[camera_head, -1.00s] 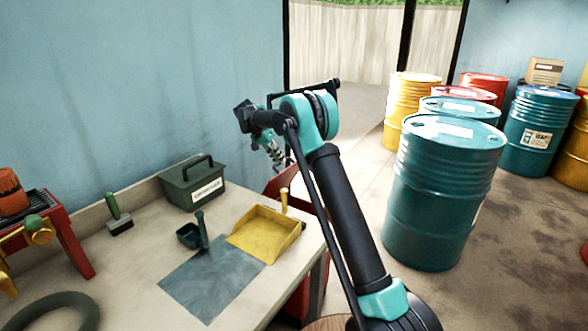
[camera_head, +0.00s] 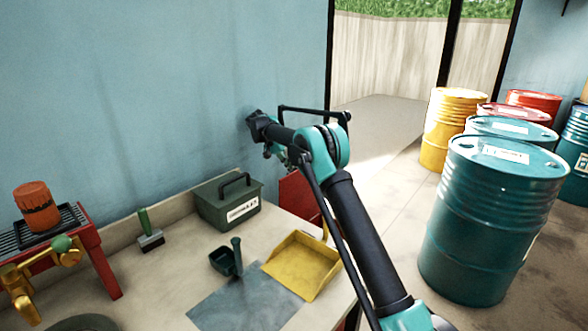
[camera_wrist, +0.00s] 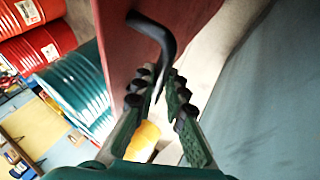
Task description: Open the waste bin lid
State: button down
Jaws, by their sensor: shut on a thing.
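The red waste bin lid (camera_wrist: 112,45) fills the upper middle of the wrist view as a flat red panel with a curved black handle (camera_wrist: 158,30). My gripper (camera_wrist: 160,78) is shut on this handle, whose lower end runs down between the dark-padded fingertips. In the head view, a red panel of the bin (camera_head: 299,196) stands up behind the workbench's far right corner, beside my arm. My gripper is mostly hidden there behind my wrist and arm. The bin's opening is not visible.
The workbench (camera_head: 180,262) holds a green toolbox (camera_head: 229,203), a yellow dustpan (camera_head: 300,264), a dark scoop (camera_head: 227,260) and a brush (camera_head: 149,238). A blue wall (camera_head: 160,100) rises close behind. A teal drum (camera_head: 480,220) and several others stand right, with bare floor between.

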jog(key=shift+f, duration=0.15)
jog(key=c, duration=1.6)
grip_release()
jog(key=shift+o, duration=0.2)
notch_tip(320, 180, up, 10)
